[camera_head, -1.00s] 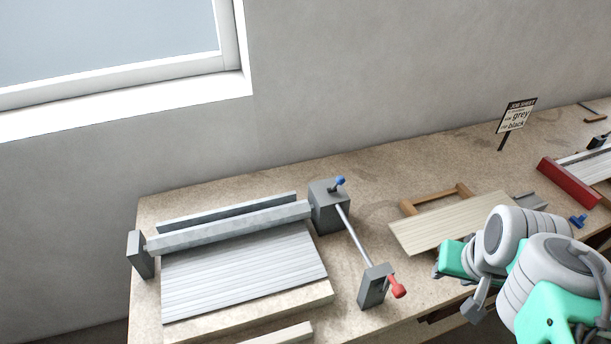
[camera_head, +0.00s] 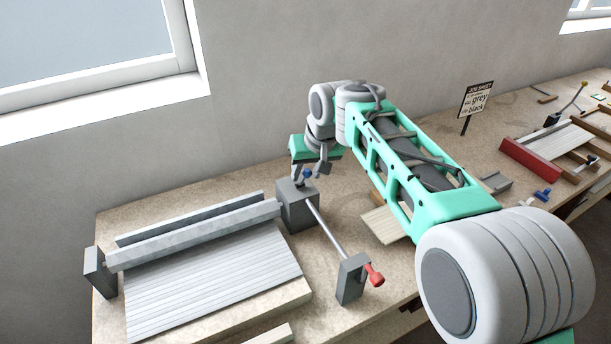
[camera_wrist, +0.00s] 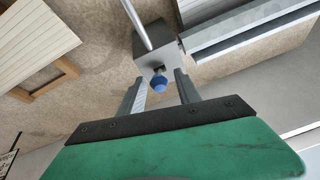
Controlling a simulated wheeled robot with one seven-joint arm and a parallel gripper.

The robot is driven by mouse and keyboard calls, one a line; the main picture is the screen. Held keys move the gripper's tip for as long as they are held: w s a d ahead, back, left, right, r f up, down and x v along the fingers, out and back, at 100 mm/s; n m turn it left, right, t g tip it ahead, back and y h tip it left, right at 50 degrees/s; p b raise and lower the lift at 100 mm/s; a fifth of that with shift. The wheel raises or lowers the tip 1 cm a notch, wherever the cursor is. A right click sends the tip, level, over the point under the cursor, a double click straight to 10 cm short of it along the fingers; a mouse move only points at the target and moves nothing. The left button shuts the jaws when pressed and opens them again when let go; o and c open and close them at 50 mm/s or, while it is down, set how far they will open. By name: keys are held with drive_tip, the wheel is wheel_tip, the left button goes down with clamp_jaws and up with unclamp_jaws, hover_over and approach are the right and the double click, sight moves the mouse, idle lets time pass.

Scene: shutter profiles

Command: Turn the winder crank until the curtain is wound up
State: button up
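The grey slatted curtain (camera_head: 215,285) lies flat on a board, along a long grey roller (camera_head: 195,235). A grey box (camera_head: 297,205) at the roller's right end carries a small blue knob (camera_head: 307,174). A metal rod (camera_head: 325,230) runs from this box to a second grey box (camera_head: 351,280) with a red crank handle (camera_head: 375,275). My gripper (camera_head: 318,170) is beside the blue knob. In the wrist view my gripper (camera_wrist: 159,80) is open, and the blue knob (camera_wrist: 158,84) appears between its fingers. I cannot tell whether they touch it.
A job sheet sign (camera_head: 475,100) naming grey and black stands at the back. A pale slatted panel (camera_head: 385,225) lies partly behind my arm. Another assembly with a red bar (camera_head: 530,160) is at the right. A wall and window stand behind the bench (camera_head: 150,208).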

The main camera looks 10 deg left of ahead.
sight(304, 179)
drive_tip(key=shift+x, duration=1.5)
drive_tip(key=shift+w, duration=0.1)
drive_tip(key=shift+c, duration=0.3)
clamp_jaws()
drive_tip(key=shift+r, duration=0.1)
